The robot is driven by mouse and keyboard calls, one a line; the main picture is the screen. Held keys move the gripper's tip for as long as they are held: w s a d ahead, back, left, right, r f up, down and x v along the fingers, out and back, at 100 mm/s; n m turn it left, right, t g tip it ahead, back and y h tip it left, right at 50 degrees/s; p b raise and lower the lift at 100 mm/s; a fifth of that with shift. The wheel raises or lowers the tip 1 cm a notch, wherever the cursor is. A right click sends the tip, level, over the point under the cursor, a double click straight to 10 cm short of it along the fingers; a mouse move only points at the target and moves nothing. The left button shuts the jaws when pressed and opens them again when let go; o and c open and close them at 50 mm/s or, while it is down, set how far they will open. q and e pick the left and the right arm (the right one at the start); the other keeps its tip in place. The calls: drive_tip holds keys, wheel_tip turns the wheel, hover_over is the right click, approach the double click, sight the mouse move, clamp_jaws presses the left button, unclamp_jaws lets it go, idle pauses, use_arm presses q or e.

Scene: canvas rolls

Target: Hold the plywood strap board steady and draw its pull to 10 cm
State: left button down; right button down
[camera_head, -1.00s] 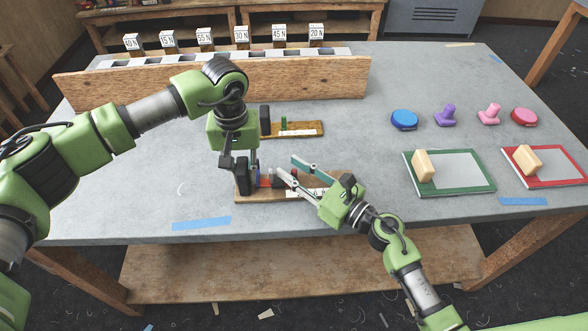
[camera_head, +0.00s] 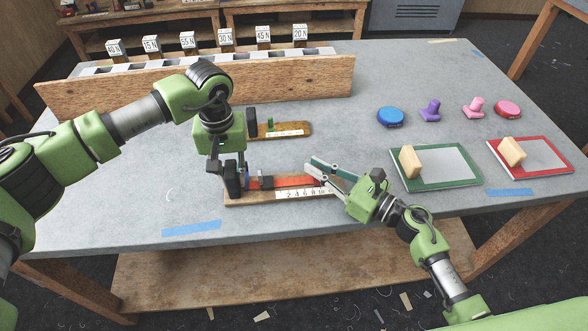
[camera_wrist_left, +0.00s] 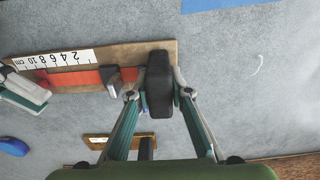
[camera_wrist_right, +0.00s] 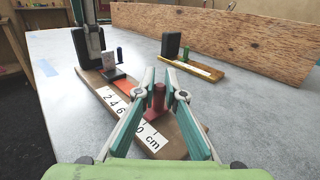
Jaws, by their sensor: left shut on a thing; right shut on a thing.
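The plywood strap board (camera_head: 236,199) lies near the table's front edge, with a white cm scale (camera_head: 300,194) along it. My left gripper (camera_wrist_left: 158,90) is shut on the black block (camera_wrist_left: 158,70) at the board's one end. A red strap (camera_head: 290,182) runs along the board toward my right gripper (camera_head: 314,172). In the right wrist view, my right gripper (camera_wrist_right: 160,85) is shut on the red upright pull (camera_wrist_right: 157,101). The pull stands toward the scale's 10 cm end. Fingers cover part of the scale, so its exact mark cannot be read.
A second board (camera_head: 300,130) with a green peg lies behind. A long wooden rack (camera_head: 200,90) with force-labelled blocks stands further back. At right are green-edged (camera_head: 440,168) and red-edged (camera_head: 530,158) boards, discs and knobs. The table's front middle is clear.

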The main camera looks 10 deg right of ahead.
use_arm(q)
drive_tip(key=shift+a, duration=0.1)
use_arm(e)
drive_tip(key=shift+d, duration=0.8)
drive_tip(key=c, duration=2.1)
unclamp_jaws()
drive_tip(key=v, duration=1.2)
